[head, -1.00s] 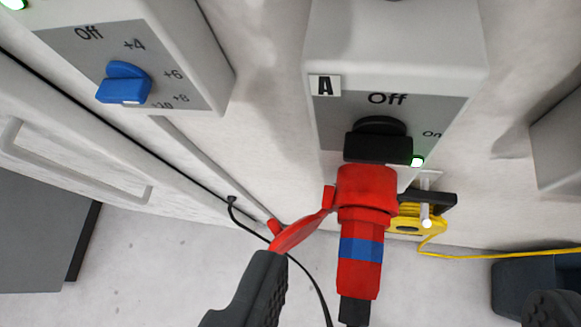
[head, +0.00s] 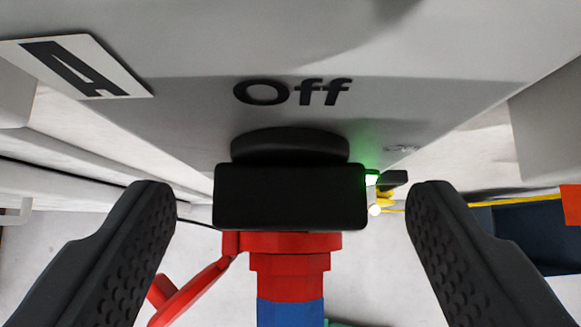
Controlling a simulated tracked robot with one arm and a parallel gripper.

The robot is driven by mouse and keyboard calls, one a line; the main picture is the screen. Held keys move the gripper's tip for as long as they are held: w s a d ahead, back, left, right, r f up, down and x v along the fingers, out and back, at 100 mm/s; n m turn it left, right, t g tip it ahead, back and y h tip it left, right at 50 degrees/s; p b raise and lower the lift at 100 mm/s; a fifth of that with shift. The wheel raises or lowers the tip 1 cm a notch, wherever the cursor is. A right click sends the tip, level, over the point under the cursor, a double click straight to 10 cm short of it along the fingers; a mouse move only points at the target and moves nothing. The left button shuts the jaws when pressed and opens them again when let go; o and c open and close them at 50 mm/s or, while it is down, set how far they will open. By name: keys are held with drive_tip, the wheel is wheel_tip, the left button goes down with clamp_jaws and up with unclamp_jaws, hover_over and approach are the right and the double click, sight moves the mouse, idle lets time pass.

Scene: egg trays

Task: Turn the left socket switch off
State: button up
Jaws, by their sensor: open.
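The switch is a wide black knob (head: 290,196) on the grey front of socket box A (head: 440,105), in the middle of the head view. Its handle lies crosswise, and a green light (head: 371,180) glows at its right end. The printed "Off" stands above it; the "On" print is not readable now. My gripper (head: 292,200) is open, with one black finger on each side of the knob. Gaps show between both fingers and the knob. The gripper holds nothing.
A red plug (head: 290,262) with a blue band hangs directly below the knob, its red lid (head: 190,292) swung open to the left. A yellow cable (head: 520,199) runs off to the right, above a dark blue bin (head: 525,235).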

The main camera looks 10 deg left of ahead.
drive_tip(key=shift+w+f, duration=0.15)
drive_tip(key=c, duration=1)
